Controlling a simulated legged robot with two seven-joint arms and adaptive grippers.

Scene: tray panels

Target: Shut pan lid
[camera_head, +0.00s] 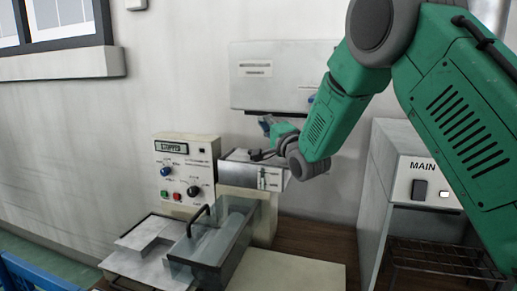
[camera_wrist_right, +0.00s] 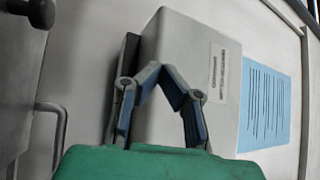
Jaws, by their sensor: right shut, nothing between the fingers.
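A see-through box-shaped cover (camera_head: 222,245) with a black bar handle (camera_head: 197,219) stands at the front of the bench in the head view. It may be the pan lid, but I cannot tell for sure. It stands beside a pale metal tray (camera_head: 135,262). My right gripper (camera_head: 265,121) is beyond and above it, apart from it, near the wall cabinet and above a metal box. In the right wrist view the blue-padded fingers (camera_wrist_right: 160,70) come together, shut and empty, in front of a pale grey box (camera_wrist_right: 195,50). My left gripper is not in view.
A control panel (camera_head: 172,172) with knobs stands behind the cover. A metal box (camera_head: 245,172) is right of the panel, below my gripper. A wall cabinet (camera_head: 275,88) is behind. A grey unit marked MAIN (camera_head: 408,170) and a wire rack (camera_head: 440,258) are at the right.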

